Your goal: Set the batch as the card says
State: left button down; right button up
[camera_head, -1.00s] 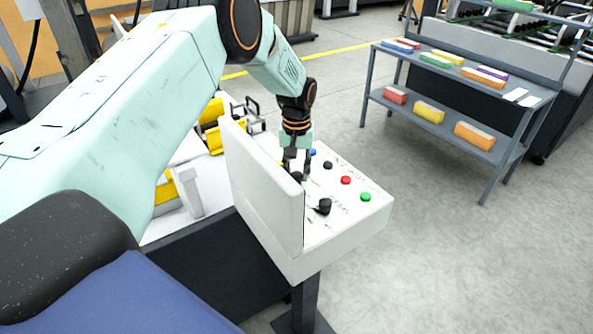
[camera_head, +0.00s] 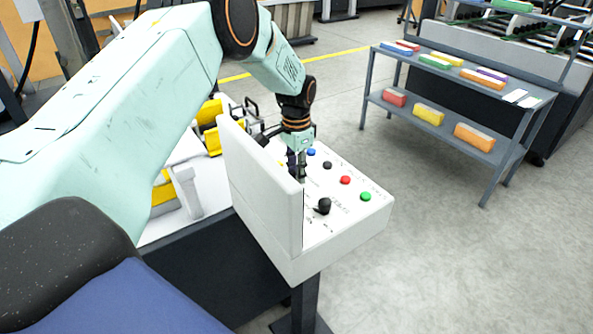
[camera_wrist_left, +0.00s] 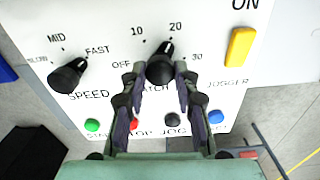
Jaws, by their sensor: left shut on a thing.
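The white control panel (camera_head: 345,222) has labelled knobs and coloured buttons, and it fills much of the left wrist view (camera_wrist_left: 205,20). The black BATCH knob (camera_wrist_left: 160,68) stands among the marks OFF, 10, 20 and 30, its white pointer line at about 20. My left gripper (camera_wrist_left: 160,82) is shut on this knob, one finger on each side; the fingers partly cover the BATCH label. In the head view my left gripper (camera_head: 297,170) reaches down behind the upright white plate, which hides part of it. The black SPEED knob (camera_wrist_left: 68,76) points towards FAST. My right gripper is not seen.
Near the fingers are a green button (camera_wrist_left: 92,125), a red button (camera_wrist_left: 132,124), a black button (camera_wrist_left: 172,118), a blue button (camera_wrist_left: 216,116) and a yellow switch (camera_wrist_left: 240,47). A grey shelf rack (camera_head: 470,135) holds coloured cartons and white cards (camera_head: 515,95), unreadable here.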

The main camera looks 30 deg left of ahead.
pick_arm(q)
jog(key=m, duration=0.6)
jog(key=shift+r+b, duration=0.1)
jog(key=shift+b, duration=0.3)
jog(key=m, duration=0.6)
jog(key=shift+w+r+b, duration=0.1)
jog(key=shift+b, duration=0.2)
jog(key=shift+m, duration=0.3)
jog(key=c, duration=1.4)
grip_release()
jog(key=o, duration=0.4)
notch_tip(320, 180, up, 12)
